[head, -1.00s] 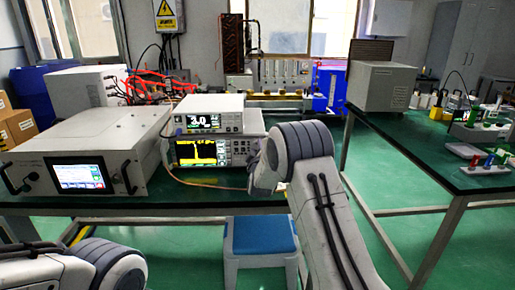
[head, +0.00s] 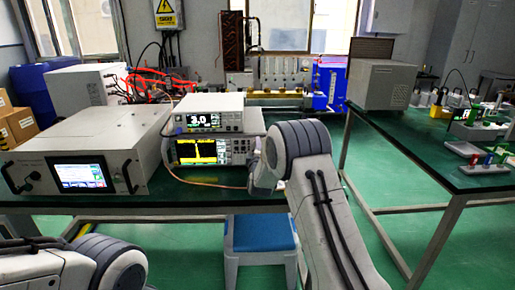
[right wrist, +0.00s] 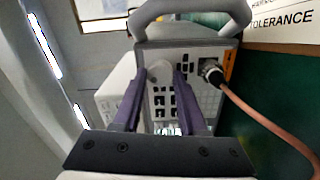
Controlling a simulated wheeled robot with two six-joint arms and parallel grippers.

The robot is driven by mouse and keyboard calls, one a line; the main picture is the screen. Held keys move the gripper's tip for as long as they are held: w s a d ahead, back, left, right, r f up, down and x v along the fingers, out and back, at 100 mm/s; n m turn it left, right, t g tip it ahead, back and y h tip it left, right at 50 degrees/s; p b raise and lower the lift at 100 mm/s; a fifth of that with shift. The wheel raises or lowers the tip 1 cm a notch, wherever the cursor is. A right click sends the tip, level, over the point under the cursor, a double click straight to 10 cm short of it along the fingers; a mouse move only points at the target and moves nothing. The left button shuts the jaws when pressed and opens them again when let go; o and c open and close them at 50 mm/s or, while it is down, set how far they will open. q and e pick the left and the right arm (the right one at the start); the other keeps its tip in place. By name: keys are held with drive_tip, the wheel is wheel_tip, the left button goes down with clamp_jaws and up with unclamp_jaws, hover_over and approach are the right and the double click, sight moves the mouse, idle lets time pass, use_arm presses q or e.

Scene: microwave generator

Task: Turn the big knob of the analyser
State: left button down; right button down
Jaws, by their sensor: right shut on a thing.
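The analyser (head: 200,151) is the lower of two stacked instruments on the green-topped bench, its lit screen showing a yellow trace. In the right wrist view its front panel (right wrist: 208,100) shows buttons, a connector with a cable, and a grey handle. The big knob (right wrist: 160,70) is a pale round shape between the purple fingers. My right gripper (right wrist: 160,82) is shut on this knob. In the head view my right arm hides the knob and most of the gripper. My left arm shows at lower left, with its gripper out of view.
A white instrument (head: 209,111) sits on top of the analyser. A large grey unit with a touchscreen (head: 80,176) stands to the left. An orange-brown cable (head: 205,184) runs along the bench front. A blue-topped stool (head: 263,236) stands below.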

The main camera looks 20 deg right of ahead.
drive_tip(key=shift+c, duration=2.2)
unclamp_jaws()
drive_tip(key=shift+s, duration=0.1)
drive_tip(key=v, duration=1)
drive_tip(key=shift+s, duration=0.2)
drive_tip(key=shift+a, duration=0.15)
